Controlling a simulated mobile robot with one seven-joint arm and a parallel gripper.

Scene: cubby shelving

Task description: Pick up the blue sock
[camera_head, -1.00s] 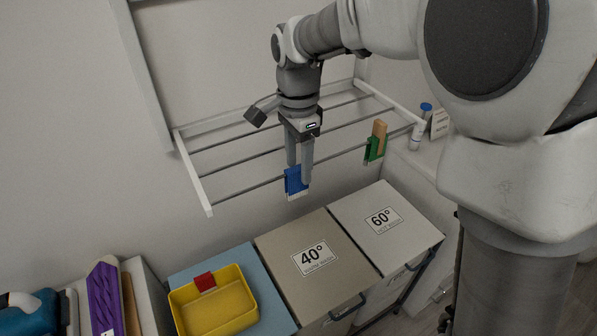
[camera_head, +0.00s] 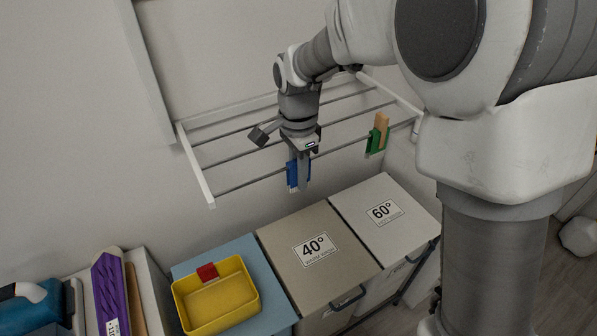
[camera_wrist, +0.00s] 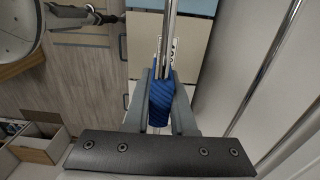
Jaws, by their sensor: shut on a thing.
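The blue sock (camera_head: 292,174) hangs over the front rod of the white drying rack (camera_head: 207,190). My gripper (camera_head: 301,178) reaches down from above at the sock and hides part of it in the head view. In the wrist view the sock (camera_wrist: 160,100) sits between the two grey fingers of my gripper (camera_wrist: 161,95), which are shut on it. The rod still runs through or just under the sock there.
A green and tan cloth item (camera_head: 377,135) hangs on the same rod to the right. Below are the 40° bin (camera_head: 300,270), the 60° bin (camera_head: 390,235) and a yellow tub (camera_head: 240,315) holding a red piece (camera_head: 207,272). The wall stands close behind the rack.

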